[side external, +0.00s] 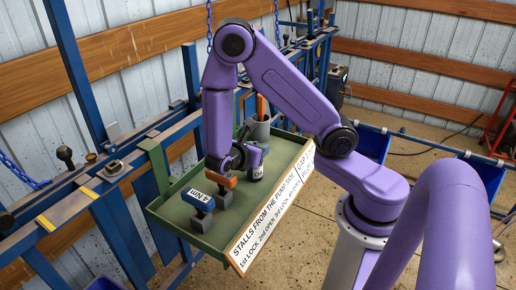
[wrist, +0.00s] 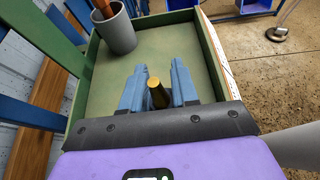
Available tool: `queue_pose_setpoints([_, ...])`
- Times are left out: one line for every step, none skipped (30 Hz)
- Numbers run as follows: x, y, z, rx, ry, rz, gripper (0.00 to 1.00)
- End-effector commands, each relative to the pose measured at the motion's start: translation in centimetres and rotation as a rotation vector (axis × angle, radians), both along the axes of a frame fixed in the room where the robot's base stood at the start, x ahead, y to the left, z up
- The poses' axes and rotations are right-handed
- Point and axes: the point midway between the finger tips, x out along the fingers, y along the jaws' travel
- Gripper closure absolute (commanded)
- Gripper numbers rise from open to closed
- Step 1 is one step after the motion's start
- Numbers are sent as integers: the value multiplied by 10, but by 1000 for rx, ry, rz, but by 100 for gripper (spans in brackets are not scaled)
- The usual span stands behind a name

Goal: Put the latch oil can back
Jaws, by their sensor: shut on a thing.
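My gripper (wrist: 158,92) is over the green tray (side external: 158,208), with its blue fingers shut on a small brass-coloured piece, which I take to be the top of the latch oil can (wrist: 154,83). I cannot tell whether the can touches the tray floor.
A grey cup (wrist: 117,33) with orange-brown handles stands in the tray's far corner. A blue block marked 4 Nm (side external: 199,199) and an orange-topped piece (side external: 221,180) are at the tray's near end. A lettered sign (side external: 262,225) edges the tray. Blue rails run behind it.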

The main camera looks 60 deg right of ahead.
Motion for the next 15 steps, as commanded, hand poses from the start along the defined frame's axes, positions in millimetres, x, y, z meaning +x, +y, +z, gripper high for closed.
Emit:
queue_pose_setpoints([0,0,0,0,0,0,61])
queue_pose_setpoints([0,0,0,0,0,0,52])
queue_pose_setpoints([0,0,0,0,0,0,45])
queue_pose_setpoints([0,0,0,0,0,0,45])
queue_pose_setpoints([0,0,0,0,0,0,45])
queue_pose_setpoints([0,0,0,0,0,0,45])
queue_pose_setpoints([0,0,0,0,0,0,45])
queue_pose_setpoints([0,0,0,0,0,0,45])
queue_pose_setpoints([0,0,0,0,0,0,45])
queue_pose_setpoints([0,0,0,0,0,0,45])
queue_pose_setpoints([0,0,0,0,0,0,45])
queue_pose_setpoints([0,0,0,0,0,0,45])
queue_pose_setpoints([0,0,1,1,-1,0,45])
queue_pose_setpoints([0,0,2,1,-1,1,45])
queue_pose_setpoints([1,4,4,1,-2,2,45])
